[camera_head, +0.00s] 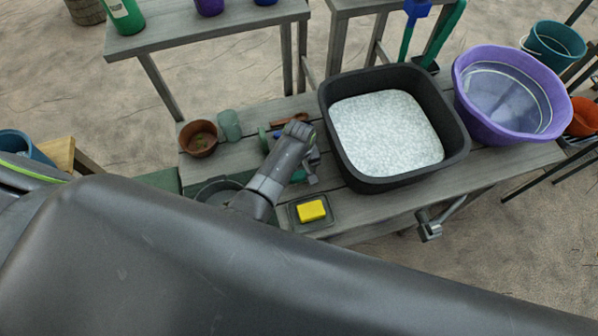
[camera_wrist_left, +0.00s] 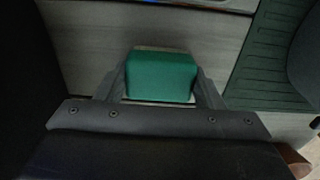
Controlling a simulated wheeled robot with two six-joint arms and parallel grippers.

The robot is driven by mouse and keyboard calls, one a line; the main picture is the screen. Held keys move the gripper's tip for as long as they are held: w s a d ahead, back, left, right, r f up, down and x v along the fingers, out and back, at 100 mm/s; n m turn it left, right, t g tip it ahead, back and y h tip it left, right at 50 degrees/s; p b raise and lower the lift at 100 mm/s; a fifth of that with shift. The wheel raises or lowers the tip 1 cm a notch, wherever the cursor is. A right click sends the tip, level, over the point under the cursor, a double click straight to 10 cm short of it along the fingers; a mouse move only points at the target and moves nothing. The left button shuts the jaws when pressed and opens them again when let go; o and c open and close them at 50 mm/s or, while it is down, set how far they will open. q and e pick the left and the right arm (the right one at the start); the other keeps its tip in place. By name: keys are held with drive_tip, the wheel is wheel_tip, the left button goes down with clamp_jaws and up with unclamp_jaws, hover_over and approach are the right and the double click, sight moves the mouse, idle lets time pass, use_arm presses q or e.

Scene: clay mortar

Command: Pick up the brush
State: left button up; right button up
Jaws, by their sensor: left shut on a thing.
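My left gripper (camera_head: 311,166) is low over the grey bench, between the brown pot and the black tub. In the left wrist view my left gripper (camera_wrist_left: 160,88) has its two fingers on either side of a green block-like thing (camera_wrist_left: 160,76), which looks like part of the brush; it is shut on it. Bench boards show just behind it. In the head view a green piece (camera_head: 264,139) shows beside the gripper, and the arm hides much of that area. I cannot tell whether the brush touches the bench. My right gripper is not in view.
A black tub (camera_head: 342,165) of pale material stands close right of the gripper, with a purple basin (camera_head: 465,108) beyond. A yellow sponge (camera_head: 311,210) lies in a small tray in front. A brown pot (camera_head: 198,139) and green cup (camera_head: 230,125) stand left. A crank clamp (camera_head: 430,228) juts from the front edge.

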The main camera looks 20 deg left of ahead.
use_arm(q)
drive_tip(key=shift+r, duration=0.1)
wheel_tip(320, 180, up, 9)
drive_tip(key=p, duration=0.9)
drive_tip(key=shift+r+p, duration=0.15)
drive_tip(key=shift+p, duration=0.2)
drive_tip(key=shift+r, duration=0.35)
wheel_tip(320, 180, up, 8)
drive_tip(key=shift+b, duration=0.3)
drive_tip(key=shift+f, duration=0.1)
